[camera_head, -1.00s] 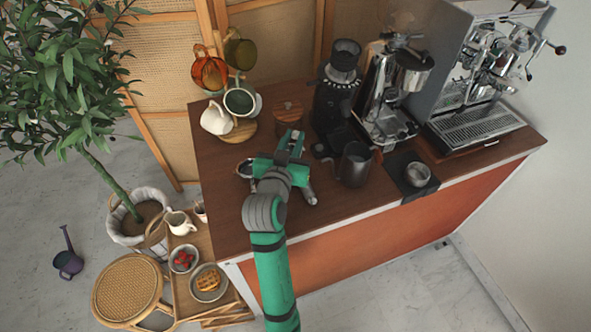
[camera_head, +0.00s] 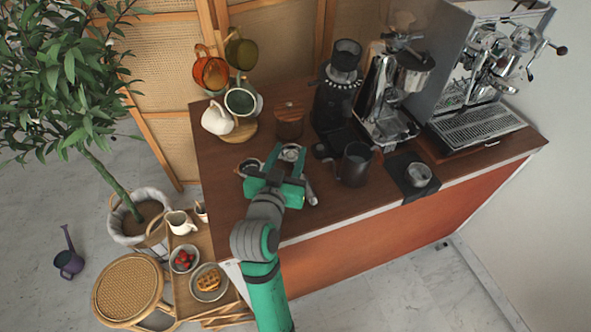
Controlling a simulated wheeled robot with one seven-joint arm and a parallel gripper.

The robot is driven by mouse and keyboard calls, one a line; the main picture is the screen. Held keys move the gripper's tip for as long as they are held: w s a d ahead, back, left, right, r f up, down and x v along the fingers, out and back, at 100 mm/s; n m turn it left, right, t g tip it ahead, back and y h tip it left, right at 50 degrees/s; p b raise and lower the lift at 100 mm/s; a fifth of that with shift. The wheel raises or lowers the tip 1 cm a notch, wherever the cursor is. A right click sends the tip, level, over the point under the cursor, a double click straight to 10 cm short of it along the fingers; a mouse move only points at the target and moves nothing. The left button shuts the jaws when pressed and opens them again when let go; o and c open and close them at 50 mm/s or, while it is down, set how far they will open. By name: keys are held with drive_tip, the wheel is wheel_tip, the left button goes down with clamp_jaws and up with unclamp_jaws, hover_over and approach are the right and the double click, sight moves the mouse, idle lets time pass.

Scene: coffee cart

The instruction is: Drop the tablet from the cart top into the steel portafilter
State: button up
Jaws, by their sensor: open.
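My gripper (camera_head: 288,153) is low over the cart top, left of the dark pitcher, with its two green fingers apart. A round steel piece (camera_head: 291,153) shows between the fingertips. A silver handle-like end (camera_head: 312,193) sticks out to the right of my gripper; the two may be one steel portafilter, but my gripper covers the stretch between them. A second round piece with a metal rim and dark inside (camera_head: 249,168) lies just left of my gripper, partly hidden by it. I cannot make out the tablet; whether it is behind my gripper I cannot tell.
To the right stand a black grinder (camera_head: 336,100), a dark pitcher (camera_head: 355,165) and a steel cup (camera_head: 419,174). The cart top's front left (camera_head: 225,225) is bare.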

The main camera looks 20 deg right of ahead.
drive_tip(key=shift+v, duration=2.15)
